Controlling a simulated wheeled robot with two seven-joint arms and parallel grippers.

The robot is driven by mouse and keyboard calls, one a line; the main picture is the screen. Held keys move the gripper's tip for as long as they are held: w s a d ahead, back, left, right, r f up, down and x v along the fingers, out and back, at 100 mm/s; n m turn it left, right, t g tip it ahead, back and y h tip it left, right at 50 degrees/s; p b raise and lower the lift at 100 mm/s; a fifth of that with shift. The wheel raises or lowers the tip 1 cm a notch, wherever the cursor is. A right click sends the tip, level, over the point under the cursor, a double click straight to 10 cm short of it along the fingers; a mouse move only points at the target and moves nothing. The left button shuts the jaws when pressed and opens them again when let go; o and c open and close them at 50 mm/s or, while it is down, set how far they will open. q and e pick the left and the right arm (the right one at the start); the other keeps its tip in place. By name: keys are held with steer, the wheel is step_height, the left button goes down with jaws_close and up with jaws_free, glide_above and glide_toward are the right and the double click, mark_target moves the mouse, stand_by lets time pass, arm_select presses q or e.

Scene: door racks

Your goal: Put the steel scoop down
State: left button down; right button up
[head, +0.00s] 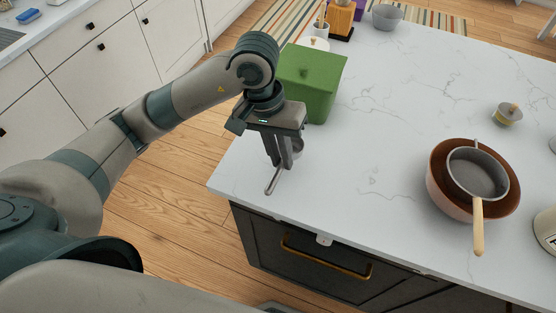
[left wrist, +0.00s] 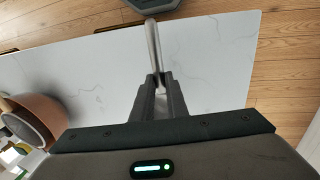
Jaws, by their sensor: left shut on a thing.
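My left gripper (head: 283,165) points down over the near left corner of the white marble counter (head: 355,165). Its fingers are shut on the steel scoop (head: 273,183), a slim grey metal thing. The scoop's handle sticks out toward the counter's front edge, and a rounded part shows just behind the fingers. In the left wrist view the handle (left wrist: 153,45) runs up from between the fingertips (left wrist: 158,88). The scoop is at or just above the counter top; I cannot tell if it touches. My right gripper is not in view.
A green box (head: 310,80) stands right behind my left gripper. A brown bowl (head: 437,185) with a wooden-handled pan (head: 478,175) in it sits at the right. The middle of the counter is clear.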

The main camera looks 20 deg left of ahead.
arm_select(q)
steer(key=shift+a+f, duration=0.25)
steer(key=shift+a, duration=0.1)
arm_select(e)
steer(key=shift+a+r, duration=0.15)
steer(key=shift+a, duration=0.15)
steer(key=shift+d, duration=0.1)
arm_select(q)
steer(key=shift+f+p, duration=0.45)
steer(key=shift+f, duration=0.1)
steer(key=shift+f+p, duration=0.6)
steer(key=shift+f, duration=0.8)
steer(key=shift+w, duration=0.1)
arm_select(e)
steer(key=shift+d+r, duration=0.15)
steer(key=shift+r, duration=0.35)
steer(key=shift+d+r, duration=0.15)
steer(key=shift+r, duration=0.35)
arm_select(q)
steer(key=shift+f, duration=0.1)
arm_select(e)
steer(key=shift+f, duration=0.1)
arm_select(q)
steer(key=shift+f, duration=0.1)
steer(key=c, duration=1.7)
jaws_free()
steer(key=shift+c, duration=0.2)
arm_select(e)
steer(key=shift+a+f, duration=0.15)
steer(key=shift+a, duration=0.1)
